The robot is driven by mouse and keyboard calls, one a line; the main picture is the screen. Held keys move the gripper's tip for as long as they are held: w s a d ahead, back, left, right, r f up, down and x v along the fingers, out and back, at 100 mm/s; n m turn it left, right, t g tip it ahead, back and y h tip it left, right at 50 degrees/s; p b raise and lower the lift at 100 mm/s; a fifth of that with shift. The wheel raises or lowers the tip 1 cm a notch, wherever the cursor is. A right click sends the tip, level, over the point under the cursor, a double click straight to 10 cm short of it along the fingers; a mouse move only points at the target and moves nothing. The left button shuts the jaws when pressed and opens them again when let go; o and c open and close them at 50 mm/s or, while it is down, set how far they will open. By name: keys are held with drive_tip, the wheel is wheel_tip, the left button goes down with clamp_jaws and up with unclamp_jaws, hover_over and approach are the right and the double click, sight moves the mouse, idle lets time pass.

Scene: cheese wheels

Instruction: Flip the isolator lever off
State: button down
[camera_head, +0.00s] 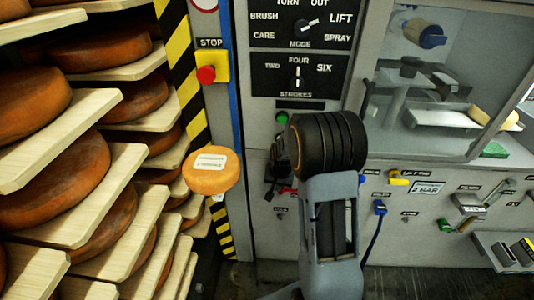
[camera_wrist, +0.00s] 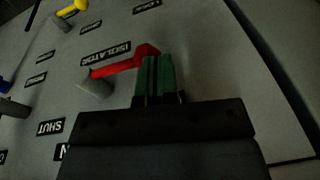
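The red isolator lever (camera_wrist: 122,65) shows in the wrist view, running from a grey pivot post (camera_wrist: 94,86) up and right to a thicker red end. An upside-down "ISOLATOR" label (camera_wrist: 105,52) is beside it. My gripper (camera_wrist: 154,60) has its green fingers together, with only a thin dark line between them. The fingertips overlap the lever's red end in the picture; whether they touch it I cannot tell.
A yellow lever (camera_wrist: 73,8) and a "SHUT" label (camera_wrist: 50,127) are on the same panel. Cheese shelves (camera_head: 95,160) fill the left.

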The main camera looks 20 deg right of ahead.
drive_tip(key=a+r, duration=0.3)
drive_tip(key=r, duration=0.3)
drive_tip(key=w+a+r+p, duration=0.1)
drive_tip(key=a+r, duration=0.3)
drive_tip(key=r, duration=0.3)
drive_tip(key=a+r+p, duration=0.1)
drive_tip(key=a+r, duration=0.3)
drive_tip(key=r, duration=0.3)
drive_tip(key=shift+w+a+r, duration=0.2)
drive_tip(key=shift+a, duration=0.05)
drive_tip(key=s+n+t, duration=0.1)
drive_tip(key=s+n, duration=0.6)
drive_tip(key=s, duration=1.3)
drive_tip(key=shift+d+f+t+p, duration=0.3)
drive_tip(key=shift+d+f+p, duration=0.05)
drive_tip(key=shift+f, duration=0.05)
